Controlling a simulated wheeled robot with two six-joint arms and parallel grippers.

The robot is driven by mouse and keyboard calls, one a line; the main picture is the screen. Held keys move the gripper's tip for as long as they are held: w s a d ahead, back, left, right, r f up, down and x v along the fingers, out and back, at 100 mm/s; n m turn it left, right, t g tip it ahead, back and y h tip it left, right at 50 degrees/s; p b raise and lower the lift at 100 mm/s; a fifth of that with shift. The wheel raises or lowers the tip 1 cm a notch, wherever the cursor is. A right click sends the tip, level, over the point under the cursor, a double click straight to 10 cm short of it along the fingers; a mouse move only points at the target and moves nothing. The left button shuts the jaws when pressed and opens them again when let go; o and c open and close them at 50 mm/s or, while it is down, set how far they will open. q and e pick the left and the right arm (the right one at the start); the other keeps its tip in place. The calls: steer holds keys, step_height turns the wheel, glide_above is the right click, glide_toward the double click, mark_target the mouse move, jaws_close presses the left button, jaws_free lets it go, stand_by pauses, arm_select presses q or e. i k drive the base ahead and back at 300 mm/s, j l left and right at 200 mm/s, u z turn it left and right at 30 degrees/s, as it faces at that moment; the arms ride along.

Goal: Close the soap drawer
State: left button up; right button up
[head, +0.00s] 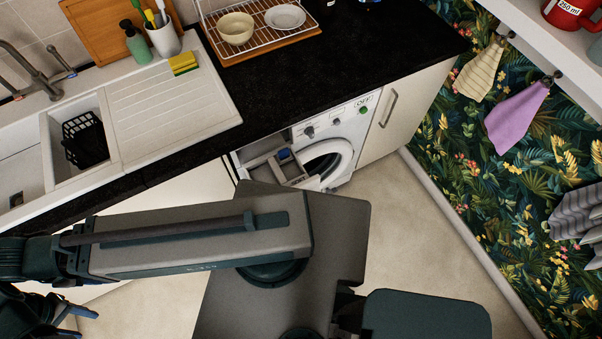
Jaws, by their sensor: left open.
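The soap drawer (268,170) is a grey tray with compartments and a small blue part. It sticks out from the upper left of the white washing machine (343,129), beneath the black worktop. My left arm reaches across the picture in front of the machine, and my body hides the area below the drawer. My left gripper (82,324) is at the bottom left corner, open and empty, well away from the drawer. My right gripper is not in view.
The round door (328,160) of the machine is beside the drawer. A white cupboard (400,110) stands to its right. The black worktop (300,80) overhangs above, with a sink (75,150) at left and a dish rack (262,38) behind. Beige floor (420,240) is clear at right.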

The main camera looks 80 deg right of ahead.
mark_target(260, 160)
steer(key=z, duration=2.7)
steer(key=k+l+z, duration=0.15)
steer(key=k+l, duration=0.4)
